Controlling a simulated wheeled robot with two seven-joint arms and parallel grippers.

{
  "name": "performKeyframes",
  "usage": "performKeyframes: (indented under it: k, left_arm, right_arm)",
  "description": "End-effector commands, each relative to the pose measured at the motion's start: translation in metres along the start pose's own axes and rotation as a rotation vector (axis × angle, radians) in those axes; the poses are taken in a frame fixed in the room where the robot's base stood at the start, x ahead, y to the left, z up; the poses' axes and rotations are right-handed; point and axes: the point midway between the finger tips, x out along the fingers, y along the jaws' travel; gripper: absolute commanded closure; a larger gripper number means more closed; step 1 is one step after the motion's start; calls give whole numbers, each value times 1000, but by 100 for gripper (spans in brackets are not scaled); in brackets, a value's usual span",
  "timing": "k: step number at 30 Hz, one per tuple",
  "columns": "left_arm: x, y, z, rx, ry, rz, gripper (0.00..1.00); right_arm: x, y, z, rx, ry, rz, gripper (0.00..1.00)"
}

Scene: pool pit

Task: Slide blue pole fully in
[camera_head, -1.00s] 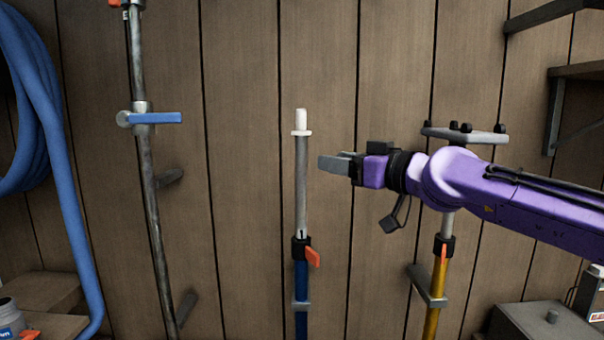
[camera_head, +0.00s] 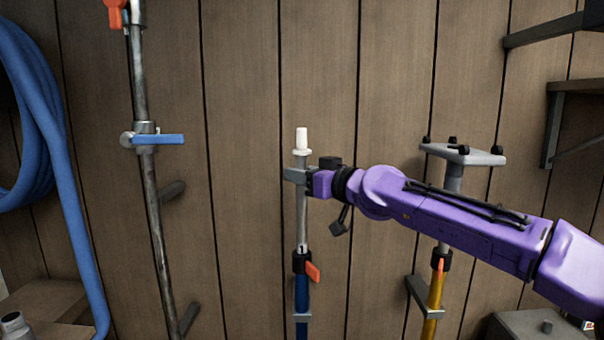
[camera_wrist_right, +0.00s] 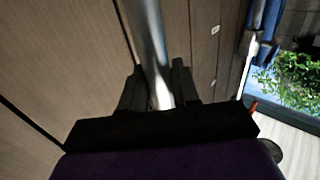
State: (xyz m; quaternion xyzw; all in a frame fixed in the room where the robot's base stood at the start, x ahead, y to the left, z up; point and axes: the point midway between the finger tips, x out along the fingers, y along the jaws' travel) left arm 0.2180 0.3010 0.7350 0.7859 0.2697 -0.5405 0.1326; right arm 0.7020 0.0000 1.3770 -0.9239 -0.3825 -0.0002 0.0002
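The blue pole stands upright against the wall, with a blue lower tube (camera_head: 302,292), a silver inner tube (camera_head: 302,225) extending up from it, and a white tip (camera_head: 302,138) on a white collar. A black clamp with an orange lever (camera_head: 312,271) sits at the joint. My right gripper (camera_head: 294,175) is at the upper silver tube, just below the collar. In the right wrist view the silver tube (camera_wrist_right: 152,55) runs between the two dark fingers (camera_wrist_right: 158,92). Whether they press on it is unclear. My left gripper is out of view.
A yellow pole (camera_head: 434,296) with a grey plate top (camera_head: 463,152) stands to the right, behind my right arm. A metal pipe with a blue valve handle (camera_head: 160,139) and a blue hose (camera_head: 70,200) are at left. Shelf brackets (camera_head: 553,125) are at upper right.

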Motion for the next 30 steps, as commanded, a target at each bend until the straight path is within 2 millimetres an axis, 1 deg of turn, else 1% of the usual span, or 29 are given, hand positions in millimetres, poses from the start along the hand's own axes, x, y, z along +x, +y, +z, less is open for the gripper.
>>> performKeyframes:
  k: [1,2,5,8,11,15,18,21,24,30]
  left_arm:
    - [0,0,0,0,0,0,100]
    - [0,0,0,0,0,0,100]
    - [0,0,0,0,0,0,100]
    - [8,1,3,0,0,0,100]
    - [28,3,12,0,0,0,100]
    - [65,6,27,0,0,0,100]
    - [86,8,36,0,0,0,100]
    - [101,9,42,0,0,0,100]
    - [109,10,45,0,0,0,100]
    - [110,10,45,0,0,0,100]
  right_arm:
    - [0,0,0,0,0,0,93]
    - [0,0,0,0,0,0,100]
    - [0,0,0,0,0,0,100]
    - [0,0,9,-1,-1,0,100]
    - [0,0,32,0,-2,-1,100]
    - [0,-1,73,0,-2,-2,100]
    - [0,-1,98,0,-3,-2,100]
    - [0,-1,115,-1,-3,-2,100]
    - [0,-1,125,0,-2,-2,100]
    - [0,-1,127,-1,-5,-2,100]
